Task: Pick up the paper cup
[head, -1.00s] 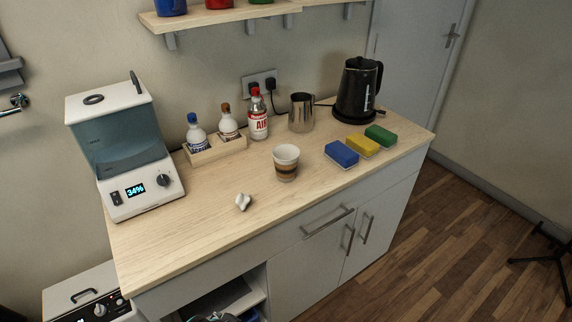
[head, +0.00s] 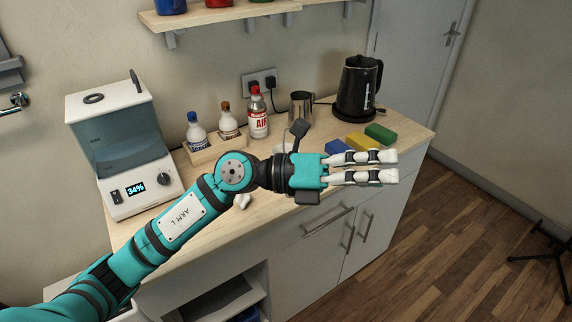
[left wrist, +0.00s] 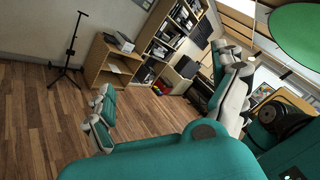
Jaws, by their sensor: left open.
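The paper cup (head: 279,148) is almost wholly hidden behind my left wrist in the head view; only a bit of its pale rim shows. My left gripper (head: 391,167) reaches across in front of the counter, its fingers pointing right, past the cup's place and near the sponges in the picture. Its fingers are apart with nothing between them. In the left wrist view the open left gripper (left wrist: 165,78) frames the room, and no cup shows there. My right gripper is in neither view.
A tripod stand (left wrist: 70,50) stands on the open floor.

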